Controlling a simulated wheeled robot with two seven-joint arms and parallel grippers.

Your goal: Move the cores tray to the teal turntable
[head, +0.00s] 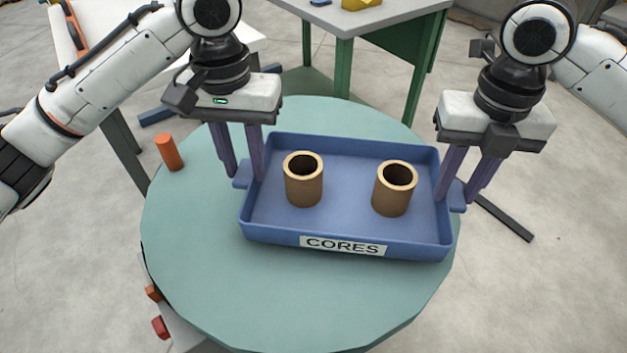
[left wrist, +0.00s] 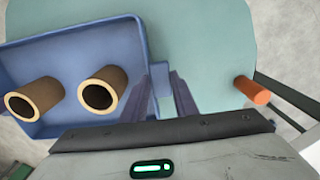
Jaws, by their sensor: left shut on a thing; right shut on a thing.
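The blue cores tray (head: 345,215) is at the teal turntable (head: 290,290), over its right part, with a CORES label on its front wall. I cannot tell whether it rests on the surface or hangs just above it. Two brown cores, a left one (head: 303,182) and a right one (head: 392,190), stand upright in it. My left gripper (head: 243,180) is shut on the tray's left handle, and it also shows in the left wrist view (left wrist: 165,105). My right gripper (head: 458,198) is shut on the right handle.
An orange peg (head: 169,152) stands at the turntable's left edge. A grey-topped table with green legs (head: 345,50) stands behind. A white table (head: 110,30) is at the back left. The turntable's front is clear. The tray's right end reaches the turntable's right rim.

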